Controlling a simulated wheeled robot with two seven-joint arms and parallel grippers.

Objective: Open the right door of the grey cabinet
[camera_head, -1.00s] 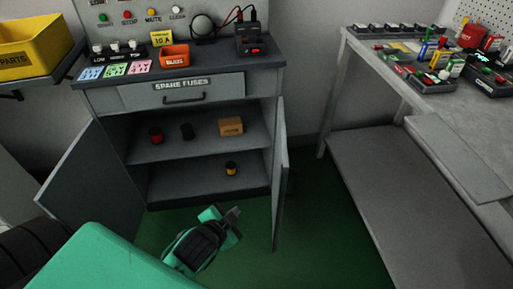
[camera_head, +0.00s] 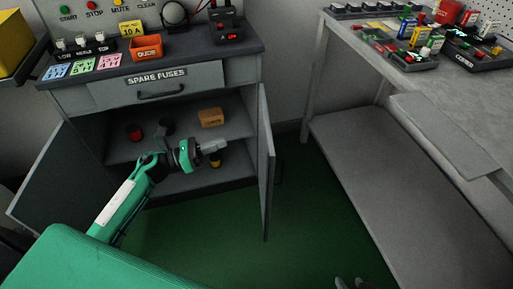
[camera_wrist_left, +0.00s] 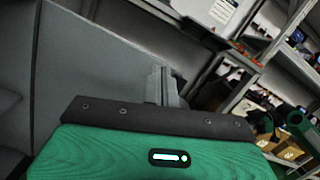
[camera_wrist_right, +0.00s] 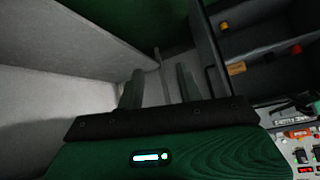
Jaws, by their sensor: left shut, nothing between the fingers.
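The grey cabinet (camera_head: 160,87) stands at the left under the counter. Its right door (camera_head: 265,160) is swung wide open and is seen nearly edge-on. Its left door (camera_head: 48,180) is also open. My left gripper (camera_head: 212,147) is shut and empty, in front of the cabinet opening and left of the right door, apart from it. Its closed fingers also show in the left wrist view (camera_wrist_left: 161,86). My right gripper (camera_head: 349,283) just enters at the bottom edge of the head view. In the right wrist view its fingers (camera_wrist_right: 159,88) are apart with nothing held.
Inside the cabinet are a red spool (camera_head: 134,132), an orange-brown box (camera_head: 211,117) and a yellow item (camera_head: 216,160). A grey workbench (camera_head: 400,95) with a lower shelf (camera_head: 390,190) stands at the right. Green floor (camera_head: 305,215) is clear between them.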

